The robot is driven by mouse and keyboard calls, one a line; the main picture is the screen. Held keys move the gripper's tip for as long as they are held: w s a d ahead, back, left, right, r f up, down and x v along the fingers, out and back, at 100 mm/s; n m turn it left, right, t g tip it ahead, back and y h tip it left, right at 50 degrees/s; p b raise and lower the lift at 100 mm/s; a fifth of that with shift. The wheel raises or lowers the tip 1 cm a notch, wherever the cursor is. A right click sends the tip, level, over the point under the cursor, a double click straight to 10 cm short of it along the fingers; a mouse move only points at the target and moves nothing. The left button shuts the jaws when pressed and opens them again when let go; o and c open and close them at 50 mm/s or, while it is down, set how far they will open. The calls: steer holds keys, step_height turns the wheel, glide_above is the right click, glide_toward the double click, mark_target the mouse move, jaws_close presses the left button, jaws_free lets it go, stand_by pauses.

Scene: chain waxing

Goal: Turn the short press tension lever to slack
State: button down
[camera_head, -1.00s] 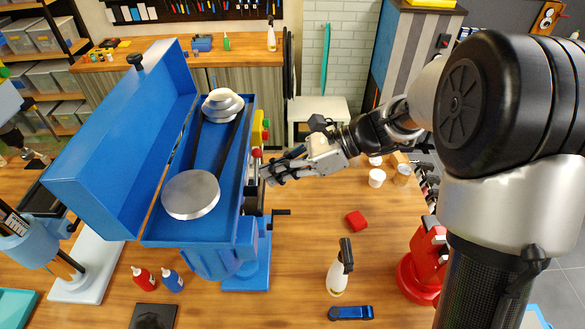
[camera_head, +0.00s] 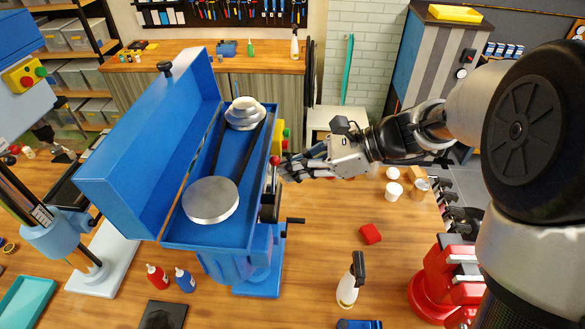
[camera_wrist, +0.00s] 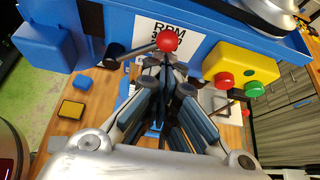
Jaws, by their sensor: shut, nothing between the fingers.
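The short blue press (camera_head: 200,237) stands mid-left with its belt cover (camera_head: 130,150) open. Two pale pulleys and a dark belt show inside. Its tension lever, with a red ball knob (camera_head: 275,160), is on the right side of the housing. In the wrist view the red knob (camera_wrist: 167,40) tops a grey rod that runs left to a dark cylindrical end (camera_wrist: 113,56). My gripper (camera_head: 284,170) is at that side of the press. In the wrist view my gripper's fingertips (camera_wrist: 168,78) are together and empty, just below the knob; I cannot tell whether they touch it.
A yellow switch box (camera_wrist: 240,68) with red and green buttons sits right of the lever. A crank handle (camera_head: 294,221) sticks out below. Another press (camera_head: 60,235) stands left.

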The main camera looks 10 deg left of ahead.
steer(key=shift+f, duration=0.15)
steer(key=d+r+b, duration=0.1)
steer(key=d, duration=0.8)
steer(key=shift+w+d+b, duration=0.2)
steer(key=shift+b, duration=0.2)
